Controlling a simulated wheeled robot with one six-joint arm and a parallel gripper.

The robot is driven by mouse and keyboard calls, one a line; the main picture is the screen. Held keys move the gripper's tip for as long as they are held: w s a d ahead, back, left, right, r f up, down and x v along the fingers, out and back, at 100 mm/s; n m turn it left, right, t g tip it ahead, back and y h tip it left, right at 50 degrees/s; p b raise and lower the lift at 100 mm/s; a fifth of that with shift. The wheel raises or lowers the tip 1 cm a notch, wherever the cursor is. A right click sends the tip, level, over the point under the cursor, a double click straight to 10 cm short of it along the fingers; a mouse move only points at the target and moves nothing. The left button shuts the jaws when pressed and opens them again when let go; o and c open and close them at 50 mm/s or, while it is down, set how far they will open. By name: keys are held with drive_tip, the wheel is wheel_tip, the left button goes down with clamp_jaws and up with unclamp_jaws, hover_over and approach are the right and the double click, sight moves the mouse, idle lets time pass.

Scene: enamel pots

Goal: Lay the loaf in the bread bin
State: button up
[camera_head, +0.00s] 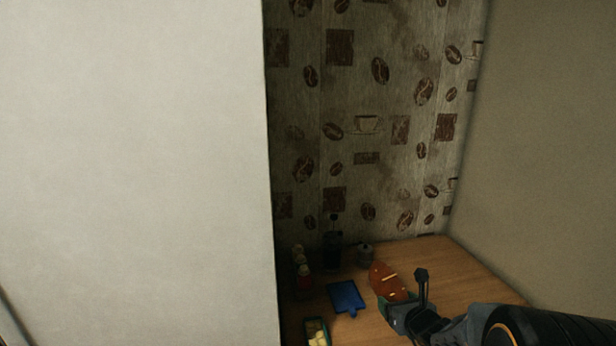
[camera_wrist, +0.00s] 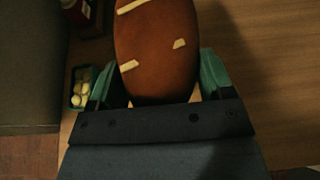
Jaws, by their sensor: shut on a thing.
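The loaf (camera_head: 388,281) is brown with pale scored marks. In the wrist view the loaf (camera_wrist: 155,45) fills the space between the two green fingers of my gripper (camera_wrist: 158,82). My gripper (camera_head: 396,306) is shut on its near end, over the right part of the wooden counter. Whether the loaf touches the counter is hard to tell. I cannot make out a bread bin in either view.
A blue board (camera_head: 346,297) lies left of the loaf on the counter (camera_head: 465,270). A green tray (camera_head: 317,333) with pale yellow pieces is at the front. Jars and a dark grinder-like object (camera_head: 332,250) stand behind. A white wall (camera_head: 135,170) blocks the left.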

drive_tip(key=a+n+y+p, duration=0.1)
drive_tip(key=a, duration=0.5)
drive_tip(key=shift+w+a+f+y, duration=0.2)
drive_tip(key=shift+w+a+y, duration=0.05)
drive_tip(key=shift+w+y, duration=0.05)
drive_tip(key=shift+d, duration=0.15)
drive_tip(key=shift+d, duration=0.1)
